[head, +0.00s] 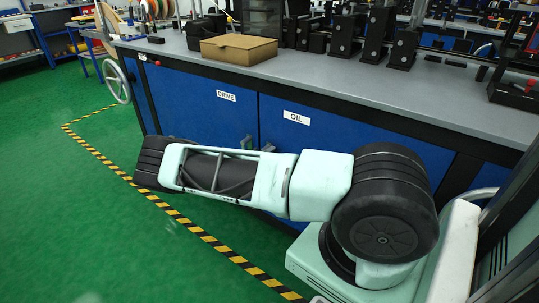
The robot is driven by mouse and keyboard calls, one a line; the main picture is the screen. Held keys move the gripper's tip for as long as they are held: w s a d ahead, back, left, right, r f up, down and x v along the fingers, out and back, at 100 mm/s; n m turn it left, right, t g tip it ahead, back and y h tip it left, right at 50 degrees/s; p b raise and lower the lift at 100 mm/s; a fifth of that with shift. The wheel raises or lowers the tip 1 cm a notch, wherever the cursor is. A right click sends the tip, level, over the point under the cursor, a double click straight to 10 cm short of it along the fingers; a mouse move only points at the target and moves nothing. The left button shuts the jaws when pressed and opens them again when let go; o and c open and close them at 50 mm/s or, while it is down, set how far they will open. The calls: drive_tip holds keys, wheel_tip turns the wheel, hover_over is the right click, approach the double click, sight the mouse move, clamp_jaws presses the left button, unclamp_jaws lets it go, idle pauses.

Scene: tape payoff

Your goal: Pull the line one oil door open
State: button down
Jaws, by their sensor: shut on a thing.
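The oil door (345,137) is a blue panel with a white OIL label (296,117), low in the front of the grey-topped machine bench. Its upper part looks flush with the panel beside it. My pale green and black arm lies across the view in front of it and hides its lower part. No line number is readable.
The blue drive door (205,110), with a DRIVE label, is left of the oil door. A cardboard box (239,48) and black machine parts (345,35) stand on the bench top (450,95). A handwheel (116,80) is at the bench's left end. Striped floor tape (180,218) borders clear green floor.

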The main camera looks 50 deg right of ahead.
drive_tip(key=s+a+n+t+p, duration=0.2)
drive_tip(key=s+a+t+p, duration=0.1)
drive_tip(key=a, duration=0.8)
drive_tip(key=s+a+n+t+y+p, duration=0.1)
drive_tip(key=s+a+t+p, duration=0.2)
drive_tip(key=s+a, duration=0.3)
drive_tip(key=a+p, duration=0.1)
drive_tip(key=a, duration=0.4)
drive_tip(key=shift+a+n+y+p, duration=0.25)
drive_tip(key=shift+n+y+p, duration=0.05)
drive_tip(key=shift+n+p, duration=0.1)
drive_tip(key=shift+f, duration=0.1)
drive_tip(key=c, duration=1.4)
unclamp_jaws()
drive_tip(key=b+v, duration=0.1)
drive_tip(key=v, duration=1.6)
drive_tip(key=shift+a, duration=0.15)
drive_tip(key=shift+s, duration=0.1)
drive_tip(key=shift+c, duration=0.3)
